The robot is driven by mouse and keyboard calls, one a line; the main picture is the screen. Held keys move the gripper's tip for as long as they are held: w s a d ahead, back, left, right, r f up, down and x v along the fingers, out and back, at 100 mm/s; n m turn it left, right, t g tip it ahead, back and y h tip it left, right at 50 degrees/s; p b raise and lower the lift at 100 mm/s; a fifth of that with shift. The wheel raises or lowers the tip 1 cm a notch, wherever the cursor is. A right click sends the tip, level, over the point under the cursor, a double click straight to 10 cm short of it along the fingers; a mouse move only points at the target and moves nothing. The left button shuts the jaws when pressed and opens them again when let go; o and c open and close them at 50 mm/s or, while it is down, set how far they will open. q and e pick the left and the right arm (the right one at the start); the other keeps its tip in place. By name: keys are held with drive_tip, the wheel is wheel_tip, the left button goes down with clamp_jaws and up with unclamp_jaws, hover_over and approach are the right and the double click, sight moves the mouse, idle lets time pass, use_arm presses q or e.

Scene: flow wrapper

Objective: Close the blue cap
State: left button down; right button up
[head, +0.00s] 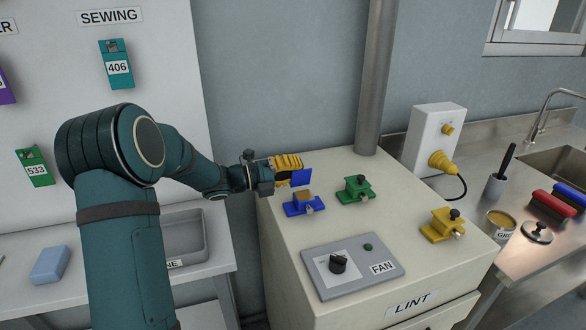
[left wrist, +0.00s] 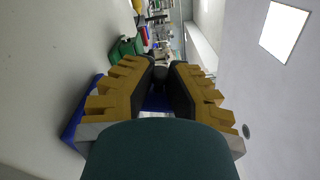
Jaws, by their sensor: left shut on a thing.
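The blue cap (head: 301,177) shows as a flat blue plate at the fingertips of my left gripper (head: 287,169). The gripper's yellow fingers are shut on it, above and slightly left of the blue base (head: 304,209). The base sits on the cream cabinet top, with a tan opening showing in its middle. The cap is raised clear of the opening; its join to the base cannot be made out. In the left wrist view, a bit of blue (left wrist: 156,101) shows between the fingers, and more blue (left wrist: 76,125) lies beyond the left finger. My right gripper is not in view.
A green capped fixture (head: 357,189) stands right of the blue base, and a yellow one (head: 442,225) farther right. A FAN panel with a black knob (head: 338,264) lies in front. A grey pipe (head: 377,80) rises behind. The cabinet top (head: 390,220) between them is clear.

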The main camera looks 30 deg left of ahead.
sight(302, 199)
use_arm(q)
drive_tip(key=m, duration=0.1)
drive_tip(key=d+m, duration=0.1)
drive_tip(key=s+m, duration=0.1)
drive_tip(key=m, duration=0.1)
drive_tip(key=shift+d+r, duration=0.15)
drive_tip(key=shift+r, duration=0.2)
drive_tip(key=m, duration=0.2)
drive_tip(key=s+d+m, duration=0.1)
drive_tip(key=shift+d+f+m, duration=0.1)
drive_tip(key=shift+f+m, duration=0.15)
drive_tip(key=shift+m, duration=0.05)
drive_tip(key=shift+s+d+f+m, duration=0.2)
drive_tip(key=shift+d+f+m, duration=0.05)
drive_tip(key=shift+m, duration=0.6)
drive_tip(key=shift+s+d+f+m, duration=0.15)
drive_tip(key=shift+d+f+m, duration=0.1)
drive_tip(key=shift+m, duration=0.6)
drive_tip(key=shift+s+d+f+m, duration=0.15)
drive_tip(key=shift+d+f+m, duration=0.1)
drive_tip(key=shift+m, duration=0.35)
drive_tip(key=shift+s+d+f+m, duration=0.15)
drive_tip(key=shift+f+m, duration=0.15)
drive_tip(key=shift+m, duration=0.3)
drive_tip(key=shift+s+d+f+m, duration=0.1)
drive_tip(key=shift+f+m, duration=0.15)
drive_tip(key=shift+m, duration=0.35)
